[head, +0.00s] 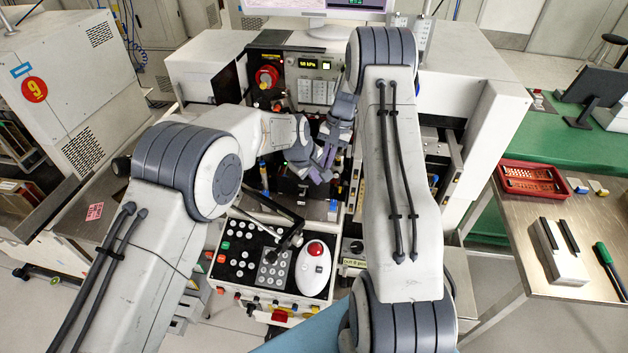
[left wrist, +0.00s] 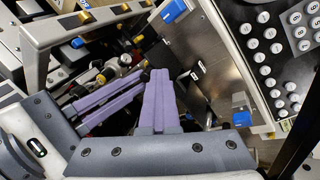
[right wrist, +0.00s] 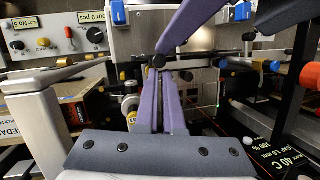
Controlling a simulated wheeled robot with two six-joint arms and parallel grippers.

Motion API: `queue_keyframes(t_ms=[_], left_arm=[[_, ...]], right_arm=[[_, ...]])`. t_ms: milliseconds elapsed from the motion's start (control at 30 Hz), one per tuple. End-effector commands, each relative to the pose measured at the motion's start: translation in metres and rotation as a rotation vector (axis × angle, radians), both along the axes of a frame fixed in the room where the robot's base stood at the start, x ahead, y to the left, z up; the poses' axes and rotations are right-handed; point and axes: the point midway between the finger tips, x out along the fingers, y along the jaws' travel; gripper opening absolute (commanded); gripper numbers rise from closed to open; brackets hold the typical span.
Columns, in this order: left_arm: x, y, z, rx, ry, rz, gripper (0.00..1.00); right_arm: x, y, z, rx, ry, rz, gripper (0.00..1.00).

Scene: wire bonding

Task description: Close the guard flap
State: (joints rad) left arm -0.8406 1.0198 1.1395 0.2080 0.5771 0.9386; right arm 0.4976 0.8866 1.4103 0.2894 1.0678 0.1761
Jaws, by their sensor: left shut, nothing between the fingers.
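I cannot identify the guard flap with certainty. A steel plate (left wrist: 205,38) with blue clips and a small handle (left wrist: 197,70) is beside my fingers in the left wrist view. A steel panel (right wrist: 205,40) also shows in the right wrist view. My left gripper (head: 322,172) is shut and empty, low inside the machine bay; its purple fingers (left wrist: 160,95) point into the bay. My right gripper (head: 338,130) is close by, and its purple fingers (right wrist: 160,100) look closed together with nothing visible between them. The grippers overlap in view; contact is unclear.
The control panel with keypad (head: 274,268) and a white trackball unit (head: 315,266) stands in front of the bay. A thin black bar (head: 268,204) crosses above it. A beige post (right wrist: 38,105) stands left in the right wrist view. A red tray (head: 532,178) lies at the right.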

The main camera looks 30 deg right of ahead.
Motion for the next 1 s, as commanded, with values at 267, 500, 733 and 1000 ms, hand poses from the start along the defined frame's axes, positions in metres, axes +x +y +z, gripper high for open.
queue_keyframes(t_ms=[267,500,733,1000], left_arm=[[0.000,-0.007,0.003,-0.017,-0.011,-0.001,0.00],[0.000,-0.005,0.002,-0.013,-0.009,0.000,0.00],[0.001,-0.003,0.002,-0.011,-0.008,0.001,0.00],[0.001,-0.002,0.001,-0.010,-0.008,0.002,0.00]], right_arm=[[-0.008,0.004,-0.002,0.015,0.030,0.009,0.49],[-0.007,0.004,-0.003,0.012,0.027,0.010,0.49],[-0.006,0.003,0.001,0.010,0.024,0.010,0.49],[-0.001,-0.012,0.045,0.009,0.020,0.008,0.49]])
